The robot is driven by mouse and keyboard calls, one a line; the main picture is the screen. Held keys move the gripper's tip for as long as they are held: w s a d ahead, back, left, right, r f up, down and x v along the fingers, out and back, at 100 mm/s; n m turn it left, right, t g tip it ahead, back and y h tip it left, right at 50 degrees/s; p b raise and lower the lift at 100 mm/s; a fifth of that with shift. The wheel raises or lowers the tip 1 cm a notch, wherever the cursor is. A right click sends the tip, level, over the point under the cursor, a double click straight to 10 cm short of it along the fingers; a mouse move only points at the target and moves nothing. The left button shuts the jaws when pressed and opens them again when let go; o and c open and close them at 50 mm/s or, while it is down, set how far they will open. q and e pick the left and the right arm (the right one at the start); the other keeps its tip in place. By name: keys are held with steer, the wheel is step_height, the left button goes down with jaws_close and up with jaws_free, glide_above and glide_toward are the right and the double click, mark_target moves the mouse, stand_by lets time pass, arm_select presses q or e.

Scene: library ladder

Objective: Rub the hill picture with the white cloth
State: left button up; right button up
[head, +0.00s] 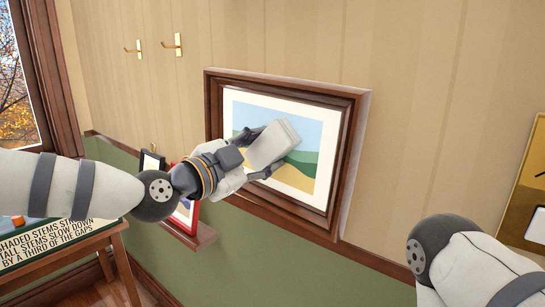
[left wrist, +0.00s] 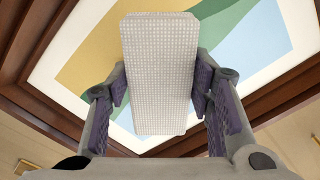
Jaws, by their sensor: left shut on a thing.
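The hill picture (head: 306,135) hangs on the wall in a dark wooden frame, with blue sky, green hills and a yellow field inside a white mat. My left gripper (head: 262,152) is in front of its middle, shut on the folded white cloth (head: 273,145). In the left wrist view the cloth (left wrist: 158,75) is a pale woven block between the two fingers (left wrist: 160,98), with the picture (left wrist: 100,50) behind it. I cannot tell whether the cloth touches the picture. Part of my right arm shows at lower right in the head view; its gripper is out of view.
Two brass hooks (head: 178,44) are on the wall at upper left. A small wooden ledge (head: 196,236) with framed items is below left of the picture. A sign (head: 50,247) stands at lower left. A gold-framed item (head: 528,185) is at the right edge.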

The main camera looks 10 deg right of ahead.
arm_select(q)
steer(key=shift+w+a+f, duration=0.1)
steer(key=shift+w+a, duration=0.35)
steer(key=shift+w+a+b, duration=0.55)
steer(key=shift+w+a, duration=0.7)
steer(key=shift+r, duration=0.2)
arm_select(e)
steer(key=shift+s+f+g, duration=0.4)
steer(key=shift+s+f, duration=0.4)
steer(key=shift+s, duration=0.05)
arm_select(q)
steer(key=p+v, duration=0.2)
steer(key=v, duration=0.4)
arm_select(e)
steer(key=w+r+t, duration=0.1)
steer(key=w+r, duration=0.1)
steer(key=shift+w+r, duration=0.25)
steer(key=shift+w, duration=0.1)
arm_select(q)
steer(key=shift+s, duration=0.1)
steer(key=shift+v, duration=1.45)
